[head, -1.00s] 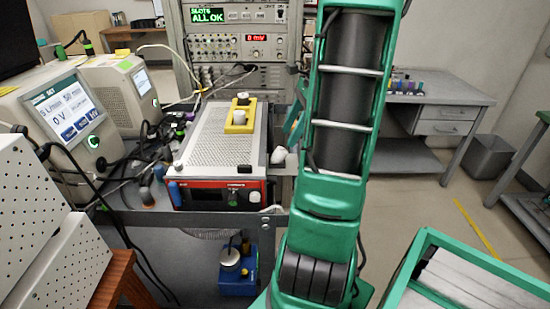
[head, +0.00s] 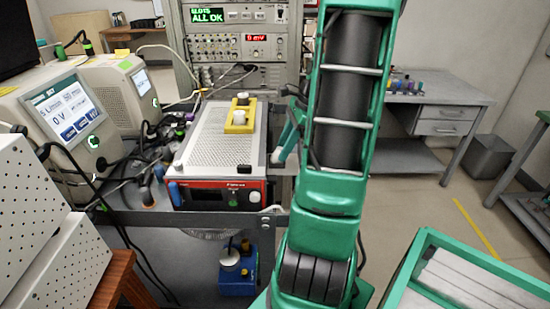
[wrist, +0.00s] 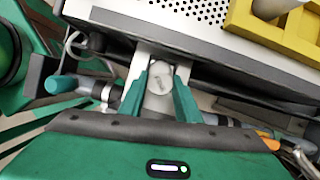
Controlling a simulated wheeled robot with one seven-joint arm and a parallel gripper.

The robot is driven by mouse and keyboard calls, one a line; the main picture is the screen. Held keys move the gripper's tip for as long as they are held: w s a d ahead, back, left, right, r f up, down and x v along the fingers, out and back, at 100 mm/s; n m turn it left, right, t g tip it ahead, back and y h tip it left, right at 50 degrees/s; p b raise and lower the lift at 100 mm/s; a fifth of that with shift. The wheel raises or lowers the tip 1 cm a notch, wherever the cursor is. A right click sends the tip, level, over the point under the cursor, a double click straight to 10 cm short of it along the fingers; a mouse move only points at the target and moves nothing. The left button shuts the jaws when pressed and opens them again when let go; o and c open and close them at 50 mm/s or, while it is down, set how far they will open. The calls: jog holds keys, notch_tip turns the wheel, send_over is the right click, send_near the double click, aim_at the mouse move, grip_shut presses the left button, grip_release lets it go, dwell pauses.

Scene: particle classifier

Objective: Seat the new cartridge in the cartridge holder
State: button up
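The yellow holder block (head: 228,127) sits on top of the perforated instrument case. A white cylinder (head: 240,117) stands in its front part and a pale piece with a dark top (head: 242,98) at its back. The block's corner shows at the upper right of the wrist view (wrist: 240,32). My gripper (wrist: 160,88) is to the right of the case in the head view, partly hidden by my arm. In the wrist view its two teal fingers flank a white round-ended piece (wrist: 160,80) and appear shut on it. Whether this is the new cartridge is not certain.
The perforated case (head: 205,150) with a red front stands on the grey cart (head: 240,218). Cables and several tools crowd its left side. An instrument rack (head: 240,40) stands behind. A desk (head: 440,110) is farther right, with open floor before it.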

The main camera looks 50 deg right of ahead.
jog(key=c, duration=0.3)
jog(key=shift+r, duration=0.1)
jog(key=shift+c, duration=0.2)
